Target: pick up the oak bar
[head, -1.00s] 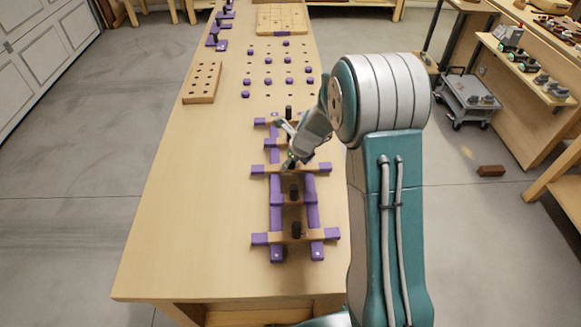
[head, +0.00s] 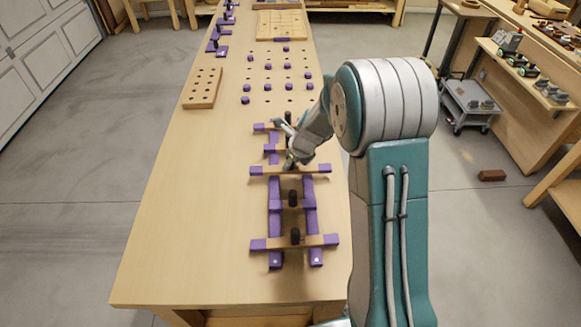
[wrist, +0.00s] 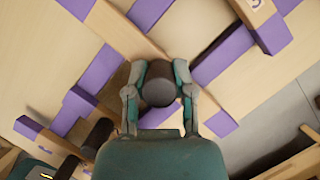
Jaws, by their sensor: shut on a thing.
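Several wooden bars with purple ends and black knobs lie across two purple rails on the bench. My gripper (head: 291,160) is at a light wooden bar with purple ends (head: 274,171), which I take as the oak bar. In the wrist view my gripper (wrist: 158,92) is shut around its black knob (wrist: 158,86), and the bar's wood (wrist: 122,32) runs diagonally beneath. The bar looks slightly raised, but its clearance is hard to judge. My gripper hides its knob in the head view.
A nearer bar (head: 274,243) and a shorter bar (head: 283,204) lie in front of the held bar; others lie behind it. A board with holes (head: 203,88) and several purple pegs are farther back.

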